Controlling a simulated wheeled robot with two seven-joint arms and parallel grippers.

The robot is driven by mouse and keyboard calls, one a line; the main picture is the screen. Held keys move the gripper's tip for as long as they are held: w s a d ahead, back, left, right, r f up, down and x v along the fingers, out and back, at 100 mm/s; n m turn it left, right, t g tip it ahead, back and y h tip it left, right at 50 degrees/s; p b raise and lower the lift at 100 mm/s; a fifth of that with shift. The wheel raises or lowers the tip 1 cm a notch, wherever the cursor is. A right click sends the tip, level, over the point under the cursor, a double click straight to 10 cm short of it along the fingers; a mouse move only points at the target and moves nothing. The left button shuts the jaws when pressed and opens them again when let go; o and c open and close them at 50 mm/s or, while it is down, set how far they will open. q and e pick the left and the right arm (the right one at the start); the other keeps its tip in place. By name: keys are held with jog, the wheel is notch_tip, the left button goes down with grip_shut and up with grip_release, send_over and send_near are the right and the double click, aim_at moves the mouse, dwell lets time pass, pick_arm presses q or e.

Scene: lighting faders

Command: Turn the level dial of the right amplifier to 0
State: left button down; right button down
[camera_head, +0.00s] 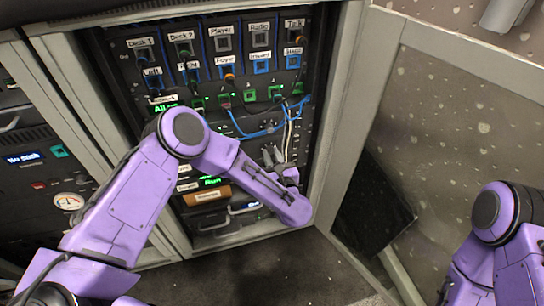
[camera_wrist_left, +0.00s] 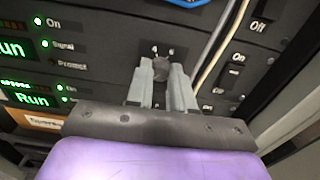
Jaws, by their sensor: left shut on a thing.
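My left gripper (camera_head: 272,156) reaches to the lower front of the rack. In the left wrist view its two grey fingers (camera_wrist_left: 160,70) stand either side of a dark round dial (camera_wrist_left: 158,63) and are shut on it. Small light marks show on the panel above the dial. The gripper covers the lower part of the dial, and its pointer setting is too small to read. No label in view names the amplifier. My right arm is at the lower right of the head view, with its gripper out of the picture.
Green "Run" displays (camera_wrist_left: 30,98) sit left of the dial. On/off switches (camera_wrist_left: 257,27) sit at its right. Blue cables (camera_head: 240,128) and pale cables (camera_wrist_left: 215,55) hang close by. An open cabinet door (camera_head: 430,130) stands on the right. A gauge (camera_head: 68,201) is on the left rack.

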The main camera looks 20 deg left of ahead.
pick_arm(q)
jog(key=c, duration=1)
grip_release()
jog(key=shift+s, duration=0.1)
jog(key=p+v, duration=0.1)
jog(key=v, duration=0.9)
jog(key=shift+s+d, duration=0.2)
